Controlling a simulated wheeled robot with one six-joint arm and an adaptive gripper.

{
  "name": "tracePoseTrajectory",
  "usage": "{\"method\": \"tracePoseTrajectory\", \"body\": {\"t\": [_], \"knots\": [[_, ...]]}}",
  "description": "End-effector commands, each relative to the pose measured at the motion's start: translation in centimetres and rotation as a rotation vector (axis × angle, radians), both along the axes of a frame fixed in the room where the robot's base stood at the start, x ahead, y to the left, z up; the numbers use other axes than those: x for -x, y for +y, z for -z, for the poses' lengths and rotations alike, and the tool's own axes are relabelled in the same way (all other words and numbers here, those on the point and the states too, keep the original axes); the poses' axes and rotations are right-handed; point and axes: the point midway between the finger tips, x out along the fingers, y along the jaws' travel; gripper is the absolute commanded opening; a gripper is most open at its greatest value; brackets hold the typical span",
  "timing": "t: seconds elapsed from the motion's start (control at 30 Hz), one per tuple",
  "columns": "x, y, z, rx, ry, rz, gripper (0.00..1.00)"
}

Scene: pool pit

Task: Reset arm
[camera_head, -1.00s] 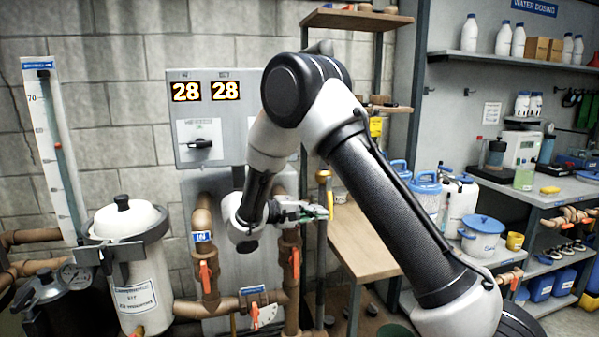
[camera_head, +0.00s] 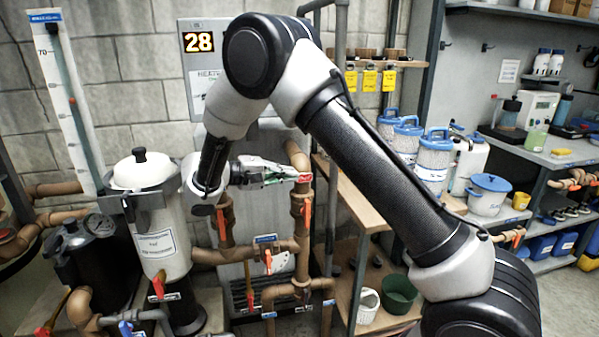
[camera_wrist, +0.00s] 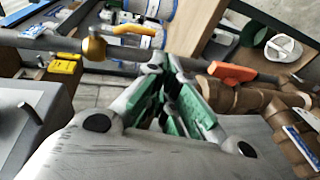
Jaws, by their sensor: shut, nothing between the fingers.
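My gripper (camera_head: 300,178) is shut and empty, pointing right in the head view, in front of the brown pipes. In the wrist view my gripper (camera_wrist: 165,70) shows its green-padded fingers drawn together at the tips, with nothing between them. A grey pipe with a brass fitting and a yellow handle (camera_wrist: 118,28) crosses beyond the fingertips. An orange valve handle (camera_wrist: 232,72) lies to their right. My arm hides part of the wall panel and shelf in the head view.
Brown pipes with orange valve handles (camera_head: 306,212) stand below and behind my gripper. A white filter canister (camera_head: 158,232) is at left. A wooden shelf unit (camera_head: 362,198) holds blue-lidded containers (camera_head: 434,155). A grey control panel (camera_head: 190,62) shows 28. Some floor is bare at lower right.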

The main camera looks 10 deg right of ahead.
Motion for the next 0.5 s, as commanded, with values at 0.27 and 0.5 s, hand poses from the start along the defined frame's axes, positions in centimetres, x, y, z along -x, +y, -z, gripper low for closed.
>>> {"method": "tracePoseTrajectory", "body": {"t": [0.27, 0.5], "knots": [[0.06, 0.29, 0.0, 0.0, 0.0, 0.001, 0.0], [-0.07, 0.36, 0.31, 0.001, 0.07, -0.022, 0.0]]}}
